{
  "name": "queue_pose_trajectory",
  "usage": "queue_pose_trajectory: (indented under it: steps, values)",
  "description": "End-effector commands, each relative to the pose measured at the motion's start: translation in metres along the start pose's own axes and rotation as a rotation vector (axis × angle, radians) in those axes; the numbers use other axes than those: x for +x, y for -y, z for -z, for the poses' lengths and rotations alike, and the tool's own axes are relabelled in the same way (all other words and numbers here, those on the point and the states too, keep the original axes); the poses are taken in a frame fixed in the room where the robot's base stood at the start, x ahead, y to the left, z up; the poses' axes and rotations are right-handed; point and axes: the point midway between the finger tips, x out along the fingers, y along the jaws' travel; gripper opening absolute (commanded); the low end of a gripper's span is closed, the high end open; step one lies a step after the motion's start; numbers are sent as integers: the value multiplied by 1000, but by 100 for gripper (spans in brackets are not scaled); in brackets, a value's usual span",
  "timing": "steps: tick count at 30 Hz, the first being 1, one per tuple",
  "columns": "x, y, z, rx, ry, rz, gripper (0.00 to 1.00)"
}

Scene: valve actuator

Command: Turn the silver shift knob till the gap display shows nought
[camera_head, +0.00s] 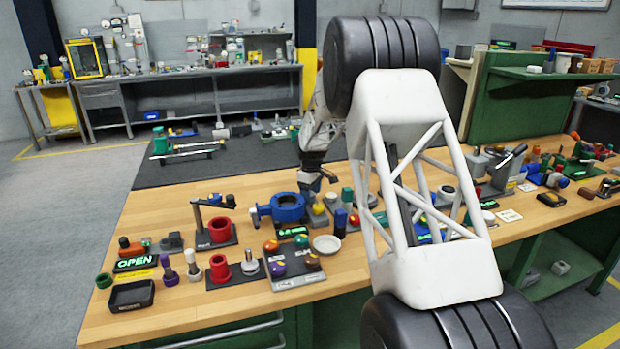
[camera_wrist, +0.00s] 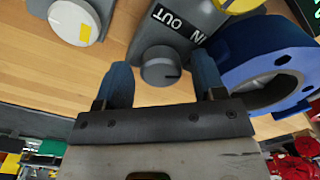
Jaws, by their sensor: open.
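In the wrist view a grey knob (camera_wrist: 160,68) with a dark line across its face sits on a grey housing (camera_wrist: 185,22) labelled IN and OUT. It looks like the silver shift knob. My gripper (camera_wrist: 161,76) is open, its two blue fingers on either side of the knob; I cannot tell whether they touch it. In the head view my gripper (camera_head: 312,186) is low over the bench behind the blue ring-shaped valve body (camera_head: 288,207), and the knob cannot be made out. A dark display with green characters (camera_head: 293,232) lies before the valve body; its reading is illegible, and I cannot tell whether it is the gap display.
The blue valve body (camera_wrist: 262,62) is close beside my right finger in the wrist view. A white knob with a yellow mark (camera_wrist: 76,22) is at upper left. Bare wood (camera_wrist: 40,80) lies left of my fingers. Many small fixtures crowd the bench (camera_head: 190,310).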

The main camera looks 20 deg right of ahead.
Motion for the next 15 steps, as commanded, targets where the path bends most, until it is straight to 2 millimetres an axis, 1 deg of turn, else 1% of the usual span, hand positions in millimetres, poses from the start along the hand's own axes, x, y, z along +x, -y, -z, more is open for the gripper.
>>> queue_pose_trajectory:
  steps: [8,15]
  values:
    - [1,1,1,106,0,1,67]
    - [1,2,1,259,0,1,67]
